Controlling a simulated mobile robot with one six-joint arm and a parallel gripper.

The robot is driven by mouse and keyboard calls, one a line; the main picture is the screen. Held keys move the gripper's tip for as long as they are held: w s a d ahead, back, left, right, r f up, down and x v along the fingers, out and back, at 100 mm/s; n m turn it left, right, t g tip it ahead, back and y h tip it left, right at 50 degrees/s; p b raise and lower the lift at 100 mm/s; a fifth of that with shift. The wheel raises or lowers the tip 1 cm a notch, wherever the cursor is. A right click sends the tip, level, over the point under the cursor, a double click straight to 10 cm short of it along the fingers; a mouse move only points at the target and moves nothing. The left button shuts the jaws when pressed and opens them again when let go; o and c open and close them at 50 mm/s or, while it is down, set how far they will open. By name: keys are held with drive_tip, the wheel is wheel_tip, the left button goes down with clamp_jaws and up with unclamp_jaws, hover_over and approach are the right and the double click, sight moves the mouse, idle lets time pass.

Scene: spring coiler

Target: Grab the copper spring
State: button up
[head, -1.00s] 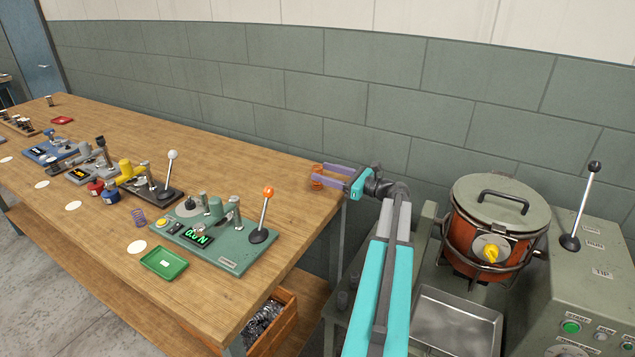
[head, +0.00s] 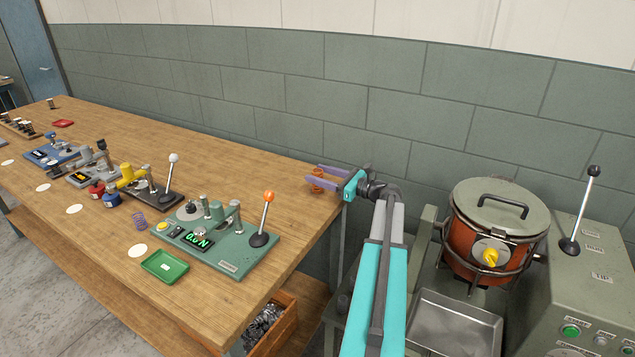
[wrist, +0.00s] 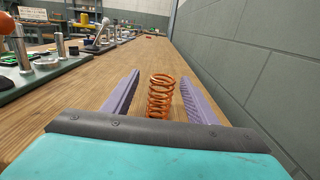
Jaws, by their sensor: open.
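The copper spring (wrist: 160,96) stands upright on the wooden bench top near its right end, close to the wall. It also shows in the head view (head: 317,181), partly covered by a finger. My gripper (head: 318,179) is open, with its two purple fingers level and low over the bench. In the wrist view my gripper (wrist: 158,98) has one finger on each side of the spring, with a visible gap on both sides. The spring's lower end is partly hidden behind the gripper body in that view.
A green spring tester (head: 215,236) with an orange-knobbed lever stands left of my gripper. A purple spring (head: 138,219) and a green tray (head: 165,266) are beside it. The grey block wall (wrist: 245,60) runs close on the right. The bench (head: 290,190) around the copper spring is clear.

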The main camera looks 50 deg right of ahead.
drive_tip(key=shift+p+x, duration=0.7)
drive_tip(key=shift+x, duration=1.9)
drive_tip(key=shift+d, duration=0.25)
drive_tip(key=c, duration=1.2)
drive_tip(key=shift+r, duration=0.2)
drive_tip(key=shift+r+b, duration=0.7)
drive_tip(key=shift+r, duration=4.15)
